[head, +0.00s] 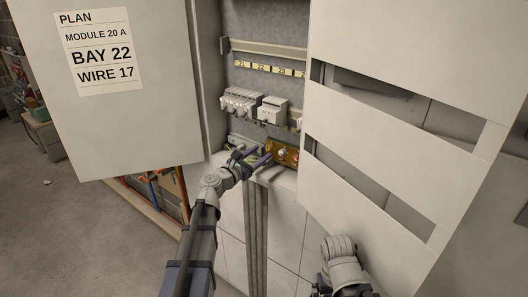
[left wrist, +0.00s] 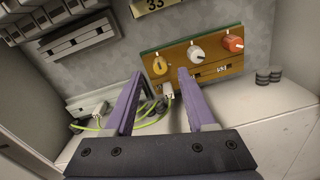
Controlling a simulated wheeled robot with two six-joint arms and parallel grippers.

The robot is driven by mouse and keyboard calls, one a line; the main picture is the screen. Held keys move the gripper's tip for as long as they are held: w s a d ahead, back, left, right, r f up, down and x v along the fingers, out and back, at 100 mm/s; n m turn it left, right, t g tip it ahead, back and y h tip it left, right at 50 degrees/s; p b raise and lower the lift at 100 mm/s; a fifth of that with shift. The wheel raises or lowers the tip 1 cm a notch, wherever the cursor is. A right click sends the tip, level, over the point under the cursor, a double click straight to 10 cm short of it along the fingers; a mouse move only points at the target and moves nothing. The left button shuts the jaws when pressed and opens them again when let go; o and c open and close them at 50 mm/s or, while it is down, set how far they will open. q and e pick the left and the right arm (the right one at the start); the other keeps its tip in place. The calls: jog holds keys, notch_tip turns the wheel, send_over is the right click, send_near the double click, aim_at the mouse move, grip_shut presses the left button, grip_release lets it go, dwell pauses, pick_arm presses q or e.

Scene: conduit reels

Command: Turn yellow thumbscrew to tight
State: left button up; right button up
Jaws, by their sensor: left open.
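The yellow thumbscrew (left wrist: 159,65) is a round knob at the left end of an orange-brown plate (left wrist: 212,69) in the left wrist view. A white knob (left wrist: 198,53) and a red-orange knob (left wrist: 232,43) sit to its right. My left gripper (left wrist: 160,74) is open, its purple fingers apart and empty, with the yellow thumbscrew showing between the tips. Whether the fingers touch it I cannot tell. In the head view the left gripper (head: 256,155) is at the left end of the plate (head: 289,154). My right arm shows at the bottom right, its gripper mostly cut off.
White modules (head: 240,101) sit on a rail above the plate. Green-yellow wires with a connector (left wrist: 169,91) lie below and left of it. Dark round pieces (left wrist: 268,76) stand right of it. A panel with a plan sheet (head: 98,52) and a slotted panel (head: 405,130) flank the opening.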

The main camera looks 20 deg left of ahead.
aim_at(269, 147)
pick_arm(q)
jog(key=x, duration=0.2)
jog(key=shift+w+d, duration=0.15)
jog(key=shift+w, duration=0.2)
jog(key=shift+c, duration=0.4)
grip_shut()
